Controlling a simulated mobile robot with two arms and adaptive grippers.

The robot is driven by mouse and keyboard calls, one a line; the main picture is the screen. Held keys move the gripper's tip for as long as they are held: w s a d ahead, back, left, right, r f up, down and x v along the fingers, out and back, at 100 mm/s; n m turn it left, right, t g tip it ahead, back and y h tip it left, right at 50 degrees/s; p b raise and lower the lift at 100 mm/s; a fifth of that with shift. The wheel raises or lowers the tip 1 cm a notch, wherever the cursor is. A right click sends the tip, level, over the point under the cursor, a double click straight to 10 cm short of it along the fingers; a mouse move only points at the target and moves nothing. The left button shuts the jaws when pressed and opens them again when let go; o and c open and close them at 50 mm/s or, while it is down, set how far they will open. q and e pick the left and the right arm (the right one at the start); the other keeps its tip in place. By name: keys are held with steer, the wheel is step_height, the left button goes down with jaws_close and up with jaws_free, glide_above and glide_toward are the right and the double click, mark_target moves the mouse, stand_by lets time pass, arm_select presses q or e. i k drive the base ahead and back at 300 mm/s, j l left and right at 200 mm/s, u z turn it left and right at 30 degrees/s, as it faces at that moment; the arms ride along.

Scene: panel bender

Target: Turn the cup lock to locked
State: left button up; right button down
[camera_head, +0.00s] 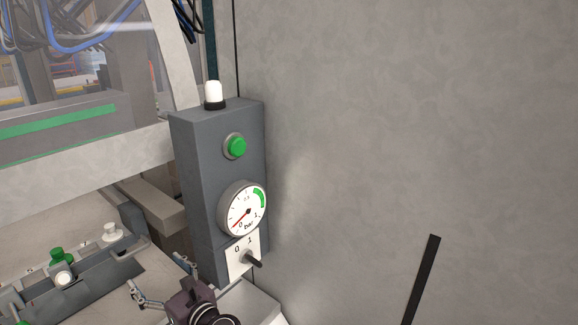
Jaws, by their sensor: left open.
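The dark switch lever (254,260) sits on a white plate (236,266) marked 0 and 1, low on a grey control box. No label names it as the cup lock. Its handle slants down to the right; I cannot tell which mark it is set to. My left gripper (160,277) is at the bottom of the view, left of and below the switch. Its thin fingers are spread apart, empty, and not touching the switch. My right gripper is not in view.
The control box (192,190) carries a round gauge (242,209) with its needle near 0, a green button (236,146) and a white lamp (213,93). A grey wall (400,120) fills the right. A fixture with green and white knobs (62,257) lies lower left.

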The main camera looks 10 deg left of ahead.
mark_target(246, 256)
steer(key=k+l, duration=0.15)
steer(key=l, duration=0.25)
steer(key=k+l, duration=0.15)
steer(key=l, duration=0.25)
steer(key=k+l, duration=0.1)
steer(key=l, duration=0.3)
steer(key=k+l, duration=0.15)
steer(key=l, duration=0.25)
steer(key=k+l, duration=0.15)
steer(key=l, duration=0.25)
